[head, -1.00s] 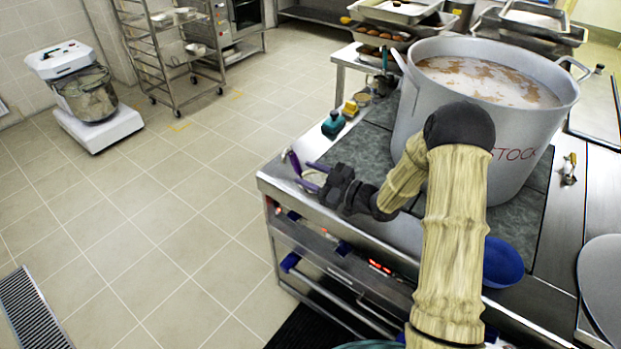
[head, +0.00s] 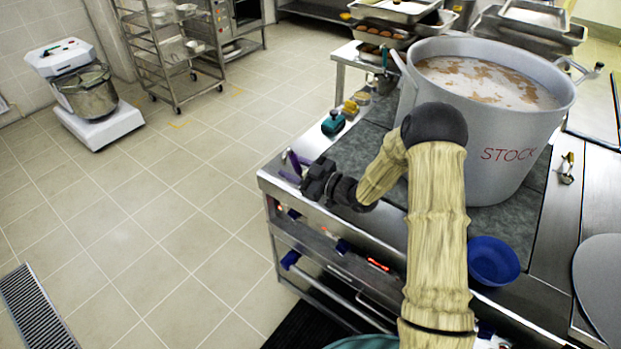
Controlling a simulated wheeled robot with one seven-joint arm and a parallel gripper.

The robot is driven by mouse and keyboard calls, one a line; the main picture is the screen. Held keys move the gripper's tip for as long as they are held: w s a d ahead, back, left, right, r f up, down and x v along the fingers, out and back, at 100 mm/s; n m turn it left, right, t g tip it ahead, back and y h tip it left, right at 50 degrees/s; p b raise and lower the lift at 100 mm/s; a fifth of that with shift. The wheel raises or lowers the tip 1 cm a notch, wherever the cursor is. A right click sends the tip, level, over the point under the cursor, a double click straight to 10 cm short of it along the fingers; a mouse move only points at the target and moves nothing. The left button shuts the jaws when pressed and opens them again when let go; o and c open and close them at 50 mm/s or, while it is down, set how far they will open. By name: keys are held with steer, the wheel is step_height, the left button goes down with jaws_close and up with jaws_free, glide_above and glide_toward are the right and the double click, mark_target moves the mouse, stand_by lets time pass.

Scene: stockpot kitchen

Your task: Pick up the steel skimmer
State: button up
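I cannot make out a steel skimmer for certain. A small purple, handle-like thing (head: 293,158) stands at the left corner of the steel counter (head: 268,182); what it belongs to is hidden. A large grey stockpot (head: 480,130) marked "STOCK" stands to the right, full of brownish, frothy liquid.
A blue bowl (head: 494,262) sits right of my arm. A teal item (head: 333,123) and a yellow item (head: 350,107) are behind the gripper. A small yellow-and-metal item (head: 567,168) lies right of the pot.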

jaws_close()
steer(key=shift+r, duration=0.1)
step_height(320, 180, up, 10)
steer(key=b, duration=0.1)
stand_by(0.6)
stand_by(0.4)
